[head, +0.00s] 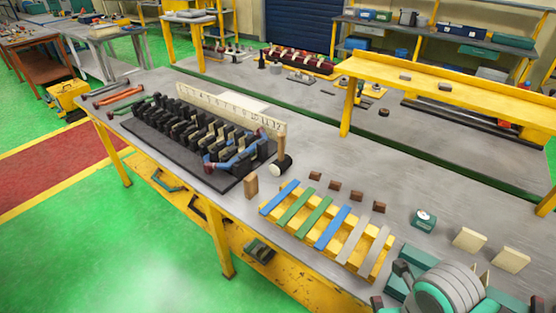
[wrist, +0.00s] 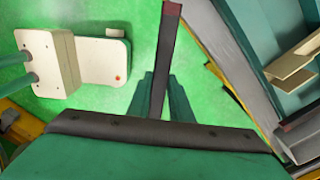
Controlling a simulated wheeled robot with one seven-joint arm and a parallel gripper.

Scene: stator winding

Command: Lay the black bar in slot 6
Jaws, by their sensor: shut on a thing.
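In the wrist view my gripper (wrist: 164,95) is shut on the black bar (wrist: 169,55), a long dark strip with a reddish-brown end, which extends away from the fingers. In the head view I cannot make out the gripper or the held bar for certain. The slotted black stator block (head: 190,125) lies on a dark base plate on the bench at left. A cream number strip (head: 235,108) stands along its far side. Slot 6 is too small to make out. A blue and reddish-brown piece (head: 238,158) lies at the block's right end.
A yellow rack (head: 270,213) carries blue, green and grey strips. A mallet (head: 281,165), a wooden block (head: 251,187) and small brown blocks (head: 332,195) stand nearby. A grey and teal rounded body (head: 450,288) fills the lower right corner. A yellow shelf (head: 440,80) rises behind.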

